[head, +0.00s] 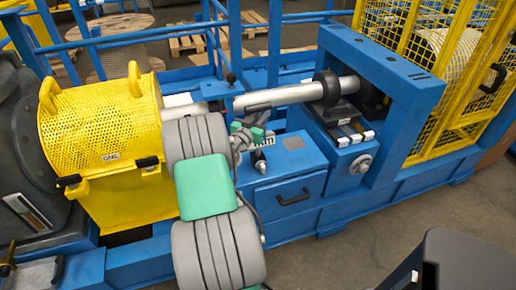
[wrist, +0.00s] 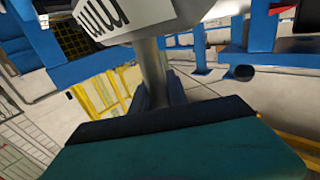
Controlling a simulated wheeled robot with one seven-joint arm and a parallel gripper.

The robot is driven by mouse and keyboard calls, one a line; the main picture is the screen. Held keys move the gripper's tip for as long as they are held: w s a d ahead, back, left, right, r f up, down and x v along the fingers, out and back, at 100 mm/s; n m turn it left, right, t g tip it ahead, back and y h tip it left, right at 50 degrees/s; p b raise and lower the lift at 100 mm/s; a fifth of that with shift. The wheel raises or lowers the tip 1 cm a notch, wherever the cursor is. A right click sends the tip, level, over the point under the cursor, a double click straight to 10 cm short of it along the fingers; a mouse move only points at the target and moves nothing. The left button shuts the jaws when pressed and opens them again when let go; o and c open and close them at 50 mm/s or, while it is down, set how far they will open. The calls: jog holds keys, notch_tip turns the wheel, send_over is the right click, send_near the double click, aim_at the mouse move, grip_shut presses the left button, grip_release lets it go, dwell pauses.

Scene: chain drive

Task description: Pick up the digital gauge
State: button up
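I cannot identify the digital gauge with certainty in either view. My gripper (head: 254,137) is small in the head view, at the end of my grey and green arm, over the left part of a blue cabinet (head: 285,168). A small pale piece with dark marks (head: 292,142) is just right of it. In the wrist view, a white block with black slots (wrist: 118,14) is close at the top, with a grey metal cylinder (wrist: 153,70) below it. I cannot tell whether either belongs to the gauge. The fingertips are not clear.
A steel shaft (head: 300,92) runs just above and behind my gripper into a black collar (head: 326,87). A yellow perforated guard (head: 100,128) stands left, a blue frame (head: 405,88) and yellow mesh cage (head: 440,62) right.

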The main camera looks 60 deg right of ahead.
grip_shut()
dwell(0.6)
jog(key=shift+d+r, duration=0.1)
jog(key=shift+r, duration=0.15)
